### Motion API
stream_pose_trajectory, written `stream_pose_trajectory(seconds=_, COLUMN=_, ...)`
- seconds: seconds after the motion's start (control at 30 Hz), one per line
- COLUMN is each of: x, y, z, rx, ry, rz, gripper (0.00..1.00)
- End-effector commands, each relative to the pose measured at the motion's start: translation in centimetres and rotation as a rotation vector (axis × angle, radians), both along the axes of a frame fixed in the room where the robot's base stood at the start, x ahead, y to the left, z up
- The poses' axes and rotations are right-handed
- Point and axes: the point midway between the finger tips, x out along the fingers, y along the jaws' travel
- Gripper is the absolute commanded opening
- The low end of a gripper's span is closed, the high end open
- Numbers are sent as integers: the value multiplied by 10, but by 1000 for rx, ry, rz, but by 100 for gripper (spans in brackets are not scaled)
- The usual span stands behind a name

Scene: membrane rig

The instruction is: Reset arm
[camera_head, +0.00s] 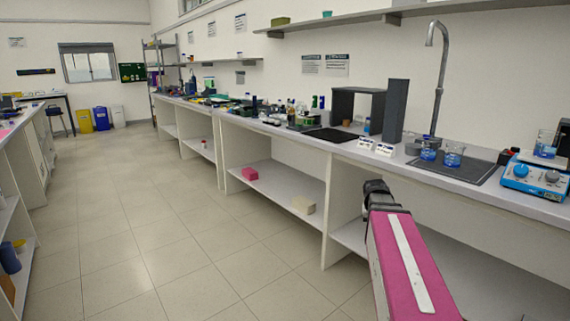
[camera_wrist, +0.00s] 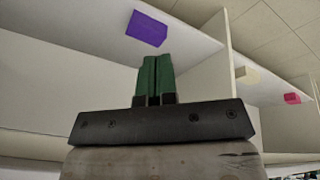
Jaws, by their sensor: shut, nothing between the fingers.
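My arm, with a pink link, reaches in from the lower right of the head view, in front of the right-hand bench. Its end shows there only as a dark wrist part, and the fingers cannot be made out. In the wrist view my gripper (camera_wrist: 152,80) has two green fingers pressed together with nothing between them. Past the fingertips a purple box (camera_wrist: 147,28) lies on the lower shelf of the bench, apart from the gripper.
A long bench (camera_head: 476,196) runs along the right wall with beakers (camera_head: 452,155) and a blue hotplate (camera_head: 534,178) on top. Its lower shelf holds a cream box (camera_head: 303,205) and a pink box (camera_head: 250,173). The tiled floor (camera_head: 150,240) to the left is clear.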

Motion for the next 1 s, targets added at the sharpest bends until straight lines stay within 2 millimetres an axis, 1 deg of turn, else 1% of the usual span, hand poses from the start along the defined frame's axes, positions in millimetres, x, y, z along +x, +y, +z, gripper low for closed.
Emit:
stream_pose_trajectory(seconds=0.03, x=-13, y=19, z=-19, rx=19, ry=25, rz=27, gripper=0)
stream_pose_trajectory(seconds=0.17, x=-39, y=61, z=-60, rx=71, ry=81, rz=88, gripper=0)
stream_pose_trajectory(seconds=0.2, x=-48, y=74, z=-72, rx=86, ry=100, rz=107, gripper=0)
stream_pose_trajectory(seconds=0.3, x=-72, y=103, z=-100, rx=122, ry=143, rz=151, gripper=0)
stream_pose_trajectory(seconds=0.4, x=-94, y=128, z=-122, rx=154, ry=182, rz=189, gripper=0)
stream_pose_trajectory(seconds=0.5, x=-112, y=145, z=-138, rx=178, ry=211, rz=215, gripper=0)
stream_pose_trajectory(seconds=0.6, x=-123, y=156, z=-148, rx=194, ry=231, rz=232, gripper=0)
stream_pose_trajectory(seconds=0.7, x=-128, y=161, z=-153, rx=200, ry=239, rz=240, gripper=0)
stream_pose_trajectory(seconds=1.0, x=-128, y=161, z=-153, rx=202, ry=240, rz=241, gripper=0)
